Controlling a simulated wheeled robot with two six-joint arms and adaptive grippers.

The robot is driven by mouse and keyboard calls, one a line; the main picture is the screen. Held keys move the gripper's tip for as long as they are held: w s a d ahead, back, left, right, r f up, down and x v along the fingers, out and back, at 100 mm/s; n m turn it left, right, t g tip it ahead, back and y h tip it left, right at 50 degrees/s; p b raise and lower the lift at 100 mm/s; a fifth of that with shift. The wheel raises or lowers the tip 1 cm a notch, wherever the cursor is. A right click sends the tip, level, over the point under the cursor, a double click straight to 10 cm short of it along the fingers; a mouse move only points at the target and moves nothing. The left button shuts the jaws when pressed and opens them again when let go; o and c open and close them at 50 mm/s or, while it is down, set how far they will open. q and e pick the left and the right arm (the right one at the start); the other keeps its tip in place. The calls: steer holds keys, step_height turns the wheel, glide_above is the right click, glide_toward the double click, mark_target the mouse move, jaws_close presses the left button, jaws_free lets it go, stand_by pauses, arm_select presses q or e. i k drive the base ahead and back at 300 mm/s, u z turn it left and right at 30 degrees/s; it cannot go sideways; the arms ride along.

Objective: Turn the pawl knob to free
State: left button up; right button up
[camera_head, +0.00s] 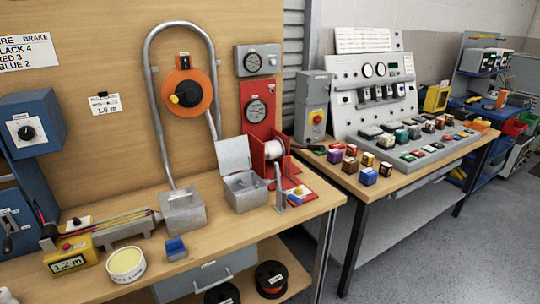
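No label that I can read marks the pawl knob, so I cannot tell which knob it is. A round black knob (26,132) sits on a white plate on the blue box (40,118) at the left. An orange disc (187,93) on the back board carries a black and yellow knob (185,94) at its centre. A red stand (256,108) holds a dial and, below it, a pale spool (274,150). The pointer settings are too small to read. Neither of my grippers can be made out in this view.
On the wooden bench stand a yellow length meter (70,262), a round tub (126,264), a blue block (175,248), a grey box (183,212) and an open-lidded metal box (246,188). A second bench holds a control panel (360,70) and several small coloured blocks.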

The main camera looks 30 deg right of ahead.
mark_target(298, 191)
steer(key=z, duration=2.75)
steer(key=i, duration=2.6)
steer(key=u, duration=2.1)
